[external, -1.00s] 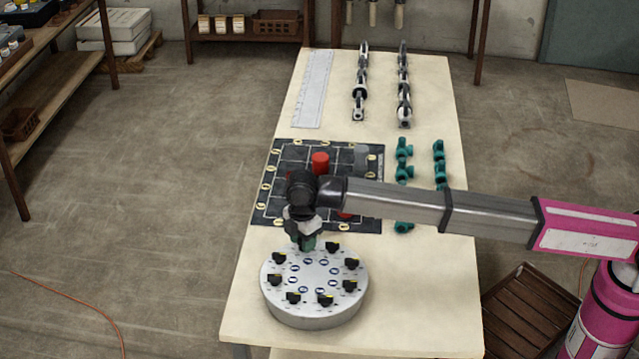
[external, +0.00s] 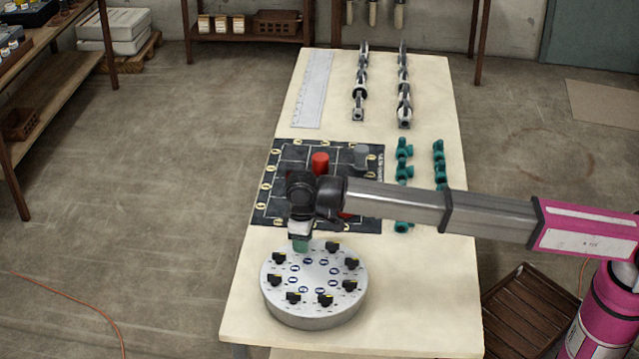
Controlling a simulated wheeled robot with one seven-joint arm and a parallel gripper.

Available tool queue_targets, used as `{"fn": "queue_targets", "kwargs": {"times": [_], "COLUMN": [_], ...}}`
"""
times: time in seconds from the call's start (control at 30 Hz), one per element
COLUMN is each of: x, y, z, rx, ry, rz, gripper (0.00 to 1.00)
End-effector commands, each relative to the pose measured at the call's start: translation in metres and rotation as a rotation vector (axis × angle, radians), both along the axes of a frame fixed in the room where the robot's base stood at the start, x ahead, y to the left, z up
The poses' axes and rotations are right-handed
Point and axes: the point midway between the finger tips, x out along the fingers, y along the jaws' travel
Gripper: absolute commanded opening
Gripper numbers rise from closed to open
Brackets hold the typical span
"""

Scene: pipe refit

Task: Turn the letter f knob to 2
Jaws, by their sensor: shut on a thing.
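A round grey dial plate (external: 314,318) stands on the near part of the table, with a ring of black knobs on top. Small blue-and-white letter marks sit inside the ring, too small to read, so I cannot tell which is f. My gripper (external: 301,245) points down at the far edge of the plate, between the far left knob (external: 278,257) and the far right knob (external: 332,247). It is shut on a knob there, which its green-grey fingers hide. The setting of that knob cannot be seen.
Other black knobs, such as the front one (external: 325,300), stand close around. A dark grid board (external: 268,212) with a red cylinder (external: 320,163) lies behind the plate. Teal pipe fittings (external: 439,165) stand to the right. The table's near right part is clear.

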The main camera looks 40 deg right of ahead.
Motion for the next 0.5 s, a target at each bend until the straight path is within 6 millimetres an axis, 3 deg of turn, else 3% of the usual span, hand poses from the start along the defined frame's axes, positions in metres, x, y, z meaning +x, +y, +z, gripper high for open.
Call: {"fn": "queue_targets", "kwargs": {"times": [0.5], "x": [0.0003], "y": [0.0005], "z": [0.0004], "rx": [0.001], "ry": [-0.001], "rz": [-0.343], "gripper": [0.16]}}
